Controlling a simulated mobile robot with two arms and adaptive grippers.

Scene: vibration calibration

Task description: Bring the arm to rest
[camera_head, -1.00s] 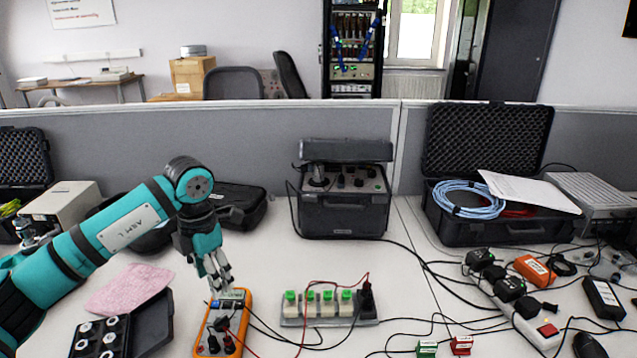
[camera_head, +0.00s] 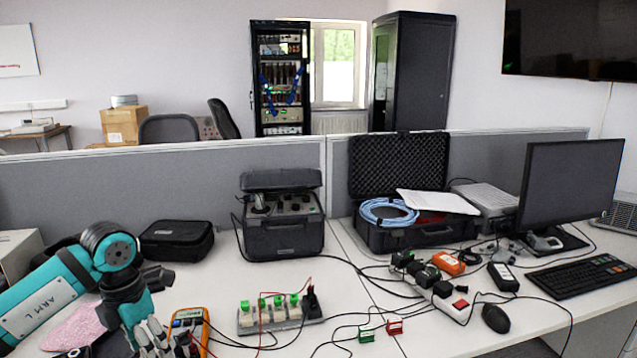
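My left arm reaches in from the left, teal and black, marked "ARM L". My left gripper (camera_head: 160,342) points down at the bottom left of the head view, its grey fingers spread apart, with nothing seen between them. The orange multimeter (camera_head: 190,322) lies on the desk just right of and behind the fingers, partly hidden by them. I cannot tell whether they touch it. My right arm and gripper are not in view.
A strip with green-topped switches (camera_head: 280,314) and wires lies right of the gripper. A black instrument case (camera_head: 284,238), an open case with blue cable (camera_head: 388,212), a power strip (camera_head: 452,303), a monitor (camera_head: 570,185) and a keyboard (camera_head: 580,275) occupy the desk.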

